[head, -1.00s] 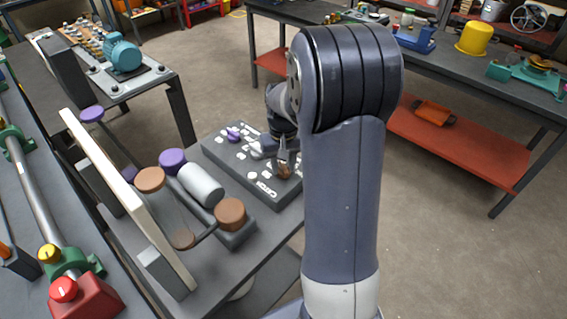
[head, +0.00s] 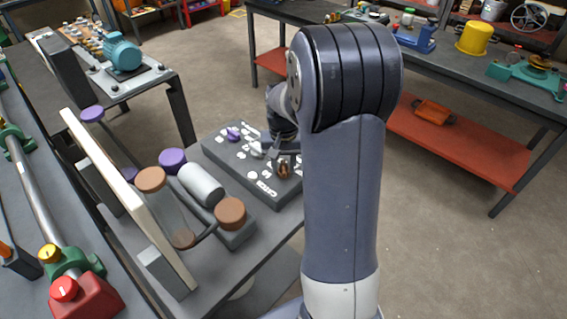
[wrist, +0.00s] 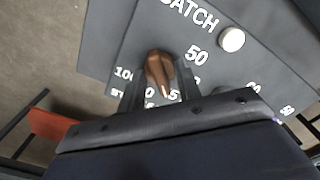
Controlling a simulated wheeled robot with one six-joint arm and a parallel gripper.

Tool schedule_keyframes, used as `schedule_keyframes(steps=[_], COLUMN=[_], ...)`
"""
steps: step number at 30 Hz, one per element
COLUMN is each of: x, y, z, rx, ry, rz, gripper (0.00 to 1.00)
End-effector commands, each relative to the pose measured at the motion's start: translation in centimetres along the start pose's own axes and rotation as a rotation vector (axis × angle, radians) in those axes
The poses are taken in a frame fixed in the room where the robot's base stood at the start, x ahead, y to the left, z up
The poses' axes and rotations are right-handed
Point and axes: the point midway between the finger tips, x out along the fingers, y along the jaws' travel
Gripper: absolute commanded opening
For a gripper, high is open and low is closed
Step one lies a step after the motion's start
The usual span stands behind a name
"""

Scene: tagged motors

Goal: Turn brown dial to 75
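The brown dial (wrist: 160,68) is a pointed knob on a dark grey panel (wrist: 110,40), among white numbers. Its narrow tip points down in the wrist view, near partly hidden labels. A 100 lies to its left and a 50 to its right. In the head view the brown dial (head: 284,169) is near the panel's right end. My gripper (wrist: 160,90) has its fingers apart, one either side of the dial's lower part, with gaps visible. In the head view my gripper (head: 280,152) is just above and behind the dial. I cannot tell the exact reading.
A white round button (wrist: 232,40) stands near the panel's lettering. A purple dial (head: 233,133) is at the panel's far left end. A motor with brown and purple round parts (head: 200,185) and an upright board (head: 130,200) stand left of the panel.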

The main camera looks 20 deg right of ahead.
Motion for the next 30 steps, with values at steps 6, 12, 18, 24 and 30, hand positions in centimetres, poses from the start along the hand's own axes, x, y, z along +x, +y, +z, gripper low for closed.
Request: schedule_keyframes(steps=[6, 12, 18, 24, 30], x=[0.0, 0.0, -0.9, -4.5, -8.4], y=[0.0, 0.0, 0.0, 0.0, 0.0], z=[0.0, 0.0, -0.1, -0.1, -0.1], rx=[-0.001, -0.001, -0.001, -0.001, -0.001], ry=[0.001, 0.000, 0.003, 0.007, 0.005], rz=[0.000, 0.000, -0.001, -0.001, -0.001], gripper=[0.50, 0.54, 0.54, 0.54, 0.54])
